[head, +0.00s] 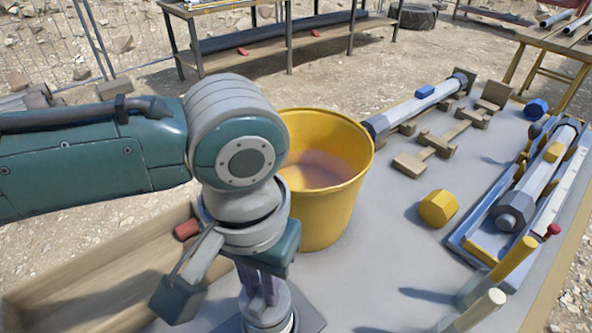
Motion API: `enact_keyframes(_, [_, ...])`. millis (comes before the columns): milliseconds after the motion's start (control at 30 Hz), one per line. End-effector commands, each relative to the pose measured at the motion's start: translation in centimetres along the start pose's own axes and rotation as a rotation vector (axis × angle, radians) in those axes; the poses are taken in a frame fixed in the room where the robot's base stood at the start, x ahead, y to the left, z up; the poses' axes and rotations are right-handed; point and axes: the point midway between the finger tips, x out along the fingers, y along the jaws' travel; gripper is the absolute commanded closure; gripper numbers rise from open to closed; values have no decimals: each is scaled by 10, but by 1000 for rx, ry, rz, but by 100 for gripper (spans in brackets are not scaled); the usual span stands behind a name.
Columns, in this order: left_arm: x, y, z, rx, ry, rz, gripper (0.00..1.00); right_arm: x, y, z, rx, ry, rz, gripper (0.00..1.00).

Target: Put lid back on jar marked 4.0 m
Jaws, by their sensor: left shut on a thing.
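My left gripper (263,288) points down at the bottom of the head view, in front of the yellow bucket. Its fingers are shut on a grey round piece (268,312) with a stepped rim, cut off by the frame's lower edge. I cannot tell from this view whether it is the lid alone or a lid on a jar. No marking reading 4.0 m can be read anywhere. My right gripper is not in view.
The yellow bucket (333,210) of brownish mud stands right behind my left wrist. A wooden box (100,275) lies left. A yellow hexagonal piece (438,208), a blue tray (470,243) with a tube and two upright rods (510,262) occupy the right. The grey tabletop (375,275) is clear between.

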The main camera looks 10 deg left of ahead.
Motion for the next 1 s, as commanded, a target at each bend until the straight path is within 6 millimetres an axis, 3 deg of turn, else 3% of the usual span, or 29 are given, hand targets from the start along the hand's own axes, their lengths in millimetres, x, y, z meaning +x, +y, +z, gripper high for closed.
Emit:
enact_keyframes(267, [0,0,0,0,0,0,100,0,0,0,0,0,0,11])
enact_keyframes(300, [0,0,0,0,0,0,82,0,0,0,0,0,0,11])
enact_keyframes(500, [0,0,0,0,0,0,59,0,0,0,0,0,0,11])
enact_keyframes(600, [0,0,0,0,0,0,49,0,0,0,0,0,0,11])
enact_keyframes(767, [0,0,0,0,0,0,49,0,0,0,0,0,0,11])
enact_keyframes(1000, [0,0,0,0,0,-1,23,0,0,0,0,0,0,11])
